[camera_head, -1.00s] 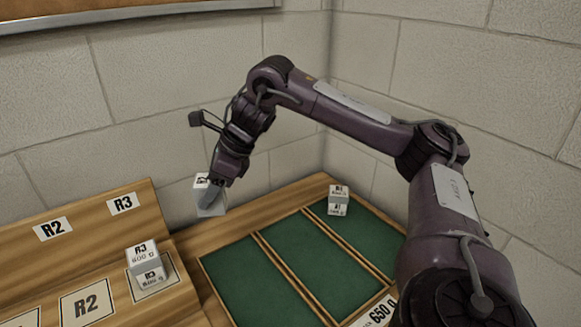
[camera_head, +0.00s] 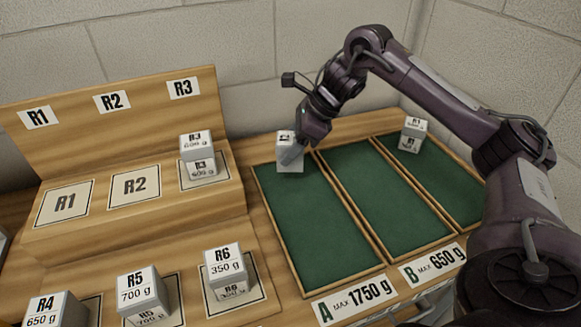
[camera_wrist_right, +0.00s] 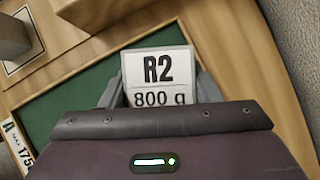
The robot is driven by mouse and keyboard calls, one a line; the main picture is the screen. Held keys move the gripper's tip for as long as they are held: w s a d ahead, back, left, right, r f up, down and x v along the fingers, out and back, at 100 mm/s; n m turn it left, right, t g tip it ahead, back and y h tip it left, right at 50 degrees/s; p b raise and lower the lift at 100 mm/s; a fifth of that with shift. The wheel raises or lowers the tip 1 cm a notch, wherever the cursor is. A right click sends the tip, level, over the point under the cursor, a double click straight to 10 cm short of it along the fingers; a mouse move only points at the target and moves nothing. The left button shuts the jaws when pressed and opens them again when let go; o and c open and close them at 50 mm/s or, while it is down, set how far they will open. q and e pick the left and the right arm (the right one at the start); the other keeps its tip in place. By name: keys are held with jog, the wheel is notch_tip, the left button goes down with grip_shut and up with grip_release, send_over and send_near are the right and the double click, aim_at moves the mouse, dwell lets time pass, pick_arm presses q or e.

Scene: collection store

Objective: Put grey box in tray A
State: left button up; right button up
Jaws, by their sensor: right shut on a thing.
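The grey box (camera_head: 287,139) is a pale block. In the right wrist view its label reads R2, 800 g (camera_wrist_right: 158,75). My right gripper (camera_head: 292,156) is shut on it. The box is at the far end of tray A (camera_head: 320,237), the leftmost green compartment, labelled A max 1750 g. I cannot tell whether its underside touches the tray floor. The fingers and wrist hide part of the box. The rest of tray A is bare. My left gripper is not in view.
Tray B (camera_head: 375,200) is empty; box R1 (camera_head: 414,134) stands in the compartment right of it. Box R3 (camera_head: 197,155) stands on the wooden step. Boxes R4 (camera_head: 56,310), R5 (camera_head: 142,292) and R6 (camera_head: 224,264) stand in front. Places R1 and R2 are empty.

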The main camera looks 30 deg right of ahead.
jog(key=shift+f, duration=2)
jog(key=shift+f, duration=0.1)
jog(key=o, duration=1.4)
jog(key=shift+f, duration=0.1)
jog(key=shift+o, duration=0.2)
